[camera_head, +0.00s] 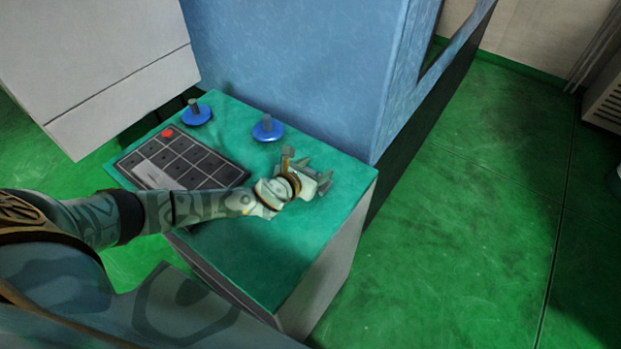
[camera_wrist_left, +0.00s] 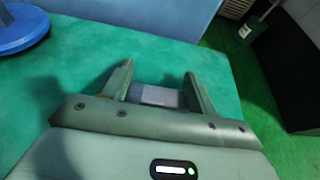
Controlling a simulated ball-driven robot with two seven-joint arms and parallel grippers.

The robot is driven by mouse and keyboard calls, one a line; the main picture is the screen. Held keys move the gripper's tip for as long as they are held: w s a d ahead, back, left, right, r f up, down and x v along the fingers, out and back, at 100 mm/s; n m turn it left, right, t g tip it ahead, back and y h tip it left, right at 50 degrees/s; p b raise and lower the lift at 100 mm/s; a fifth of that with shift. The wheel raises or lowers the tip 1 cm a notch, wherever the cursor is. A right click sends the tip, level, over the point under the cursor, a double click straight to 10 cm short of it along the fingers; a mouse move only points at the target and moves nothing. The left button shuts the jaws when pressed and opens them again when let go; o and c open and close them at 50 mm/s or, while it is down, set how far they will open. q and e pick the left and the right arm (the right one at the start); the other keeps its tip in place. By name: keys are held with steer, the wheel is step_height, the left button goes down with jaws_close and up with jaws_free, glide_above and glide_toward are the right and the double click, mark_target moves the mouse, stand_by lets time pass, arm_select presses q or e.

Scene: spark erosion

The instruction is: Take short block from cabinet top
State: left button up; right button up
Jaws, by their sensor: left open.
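The cabinet top (camera_head: 250,255) is a green surface, and it also shows in the left wrist view (camera_wrist_left: 75,85). A short grey block (camera_wrist_left: 158,96) lies low between the two fingers of my left gripper (camera_wrist_left: 159,75) in the left wrist view. The fingers stand open on either side of it; I cannot tell whether they touch it. In the head view my left gripper (camera_head: 316,171) is over the right part of the cabinet top, near its back edge. There I cannot make out the block clearly among the gripper parts. My right gripper is not in view.
Two blue discs with grey posts, one left (camera_head: 197,113) and one right (camera_head: 267,129), stand along the back of the top. A dark keypad (camera_head: 182,162) with a red button lies left of my gripper. A blue wall (camera_head: 295,65) rises behind. Green floor (camera_head: 470,190) is open at right.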

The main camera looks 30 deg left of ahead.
arm_select(q)
steer(key=c, duration=1.3)
steer(key=shift+o, duration=0.3)
steer(key=shift+r, duration=0.1)
